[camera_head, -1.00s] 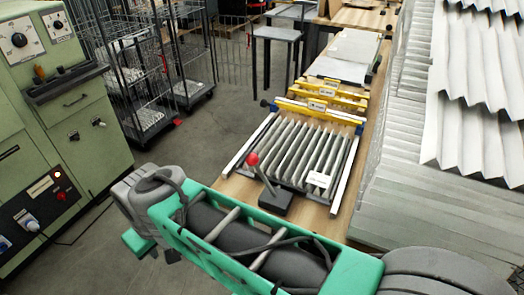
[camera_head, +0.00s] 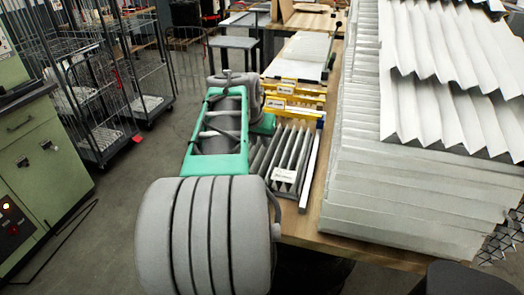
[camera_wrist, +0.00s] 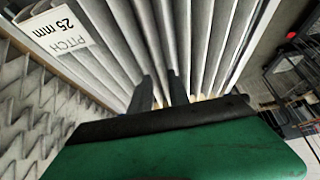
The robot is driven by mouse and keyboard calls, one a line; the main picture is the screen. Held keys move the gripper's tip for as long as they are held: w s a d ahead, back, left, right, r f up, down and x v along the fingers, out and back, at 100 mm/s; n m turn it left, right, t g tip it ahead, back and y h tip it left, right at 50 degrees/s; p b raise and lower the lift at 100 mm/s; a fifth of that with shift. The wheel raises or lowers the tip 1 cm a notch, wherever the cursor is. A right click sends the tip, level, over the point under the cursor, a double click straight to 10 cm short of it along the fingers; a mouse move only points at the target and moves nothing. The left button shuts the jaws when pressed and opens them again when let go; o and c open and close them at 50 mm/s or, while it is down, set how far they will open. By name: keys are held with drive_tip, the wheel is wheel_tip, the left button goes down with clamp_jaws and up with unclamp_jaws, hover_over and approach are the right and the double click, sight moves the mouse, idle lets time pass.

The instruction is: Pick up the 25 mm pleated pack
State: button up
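The pleated pack (camera_head: 292,155) of grey-white folds lies in its tray on the wooden bench. Its white label (camera_head: 284,175) is too small to read in the head view. In the wrist view a label reading "25 mm PITCH" (camera_wrist: 62,32) appears upside down on the pleats (camera_wrist: 110,40). My gripper (camera_wrist: 160,88) has two dark fingers standing apart, pointing at the pleats, with pleats visible between them. I cannot tell whether the fingertips touch them. In the head view my arm covers the pack's left part and hides the fingertips.
Yellow racks (camera_head: 290,100) stand behind the pack, with a pale flat stack (camera_head: 300,55) beyond. A tall stack of white pleated sheets (camera_head: 415,175) rises close on the right. A green cabinet (camera_head: 45,165) and wire carts (camera_head: 85,85) stand left. Open floor lies between.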

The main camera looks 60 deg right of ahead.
sight(261, 146)
drive_tip(key=x, duration=0.4)
drive_tip(key=shift+d+f, duration=0.15)
drive_tip(key=shift+f, duration=0.05)
drive_tip(key=shift+c, duration=0.3)
clamp_jaws()
